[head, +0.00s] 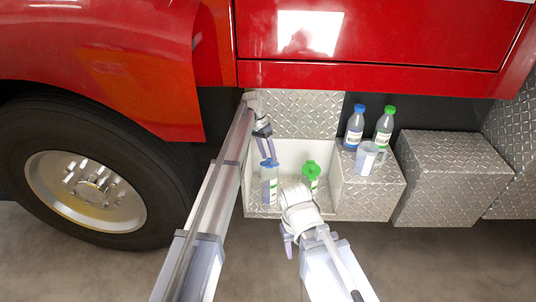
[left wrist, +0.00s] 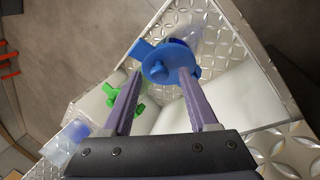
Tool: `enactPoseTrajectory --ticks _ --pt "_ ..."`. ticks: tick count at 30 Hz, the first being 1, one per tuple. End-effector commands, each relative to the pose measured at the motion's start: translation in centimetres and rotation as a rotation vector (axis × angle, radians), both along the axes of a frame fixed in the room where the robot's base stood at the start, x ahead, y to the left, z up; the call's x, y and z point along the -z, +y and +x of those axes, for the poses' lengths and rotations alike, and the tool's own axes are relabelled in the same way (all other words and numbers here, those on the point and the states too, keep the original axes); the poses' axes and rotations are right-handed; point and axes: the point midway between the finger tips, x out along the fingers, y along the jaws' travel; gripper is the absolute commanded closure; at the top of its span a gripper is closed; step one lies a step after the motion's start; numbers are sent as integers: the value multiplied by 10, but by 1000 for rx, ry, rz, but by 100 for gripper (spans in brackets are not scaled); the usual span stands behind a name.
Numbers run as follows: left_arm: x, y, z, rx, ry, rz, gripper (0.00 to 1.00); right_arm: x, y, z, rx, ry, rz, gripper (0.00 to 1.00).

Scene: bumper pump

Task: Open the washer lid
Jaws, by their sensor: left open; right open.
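The blue lid (left wrist: 168,63), a round disc with a raised knob, shows in the left wrist view. It tops a clear reservoir (head: 269,188) in the open compartment in the head view. My left gripper (head: 267,156) points down just above this lid, open; in the left wrist view its fingertips (left wrist: 161,75) overlap the lid's edge on either side of the knob. I cannot tell whether they touch it. A green lid (head: 311,168) tops a second reservoir to the right. My right gripper (head: 288,240) is open and empty, low in front of the compartment; my wrist partly hides it.
The compartment has white walls (head: 291,152) and a diamond-plate box on its right. On that box stand a blue-capped bottle (head: 354,130), a green-capped bottle (head: 383,132) and a clear cup (head: 366,158). A large wheel (head: 88,190) is at left, red bodywork (head: 380,40) above.

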Motion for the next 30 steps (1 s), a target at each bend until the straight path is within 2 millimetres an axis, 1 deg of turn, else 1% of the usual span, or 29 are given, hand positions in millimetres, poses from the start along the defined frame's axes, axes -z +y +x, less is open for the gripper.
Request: enactPoseTrajectory --ticks 8,14,17,27,30 --pt "-3 0 0 0 0 0 41 -3 0 0 0 0 0 50" --pt "-17 0 0 0 0 0 41 -17 0 0 0 0 0 50" --pt "-28 0 0 0 0 0 41 -28 0 0 0 0 0 50" --pt "-79 0 0 0 0 0 41 -79 0 0 1 0 0 50" --pt "-91 0 0 0 0 0 41 -91 0 0 1 0 0 50"
